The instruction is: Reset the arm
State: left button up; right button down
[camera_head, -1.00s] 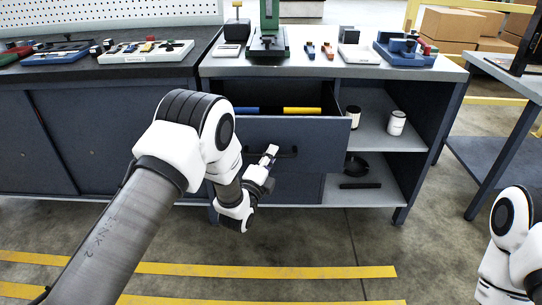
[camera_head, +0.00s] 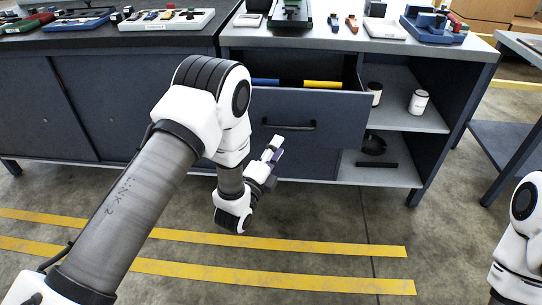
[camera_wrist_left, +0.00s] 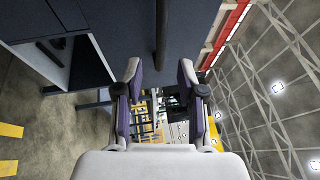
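My left gripper (camera_head: 272,155) is in front of the workbench, just below and left of the handle (camera_head: 290,125) of a pulled-out drawer (camera_head: 318,108). It is apart from the handle. In the left wrist view my left gripper (camera_wrist_left: 158,82) shows two fingers spread with nothing between them. The dark handle bar (camera_wrist_left: 161,40) shows above the fingers in that view. My right arm (camera_head: 522,235) shows only in part at the lower right edge; its gripper is out of view.
The drawer stands open and holds a blue bar (camera_head: 265,82) and a yellow bar (camera_head: 322,84). Shelves at the right hold white cans (camera_head: 418,102) and a black bowl (camera_head: 373,145). Fixtures stand on the bench top (camera_head: 345,37). The floor with yellow stripes (camera_head: 270,241) is clear in front.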

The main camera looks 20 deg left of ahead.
pick_arm(q)
jog(key=v, duration=0.3)
jog(key=shift+s+f, duration=0.1)
jog(key=shift+s, duration=0.2)
jog(key=s+a+f+n+g+y, duration=0.1)
jog(key=s+f+n+g, duration=0.35)
jog(key=s+f, duration=0.4)
jog(key=s+a+f+n+g+y, duration=0.1)
jog(key=s+a+f+n+g, duration=0.15)
jog(key=s+f+g, duration=0.6)
jog(key=s+f+n+g, duration=0.2)
jog(key=s+f+n, duration=0.4)
jog(key=s+f, duration=0.2)
jog(key=s+n+g, duration=0.5)
jog(key=s+n, duration=0.2)
jog(key=s, duration=0.2)
notch_tip(320, 180, up, 19)
jog(key=p, duration=1.9)
jog(key=shift+n+p, duration=0.3)
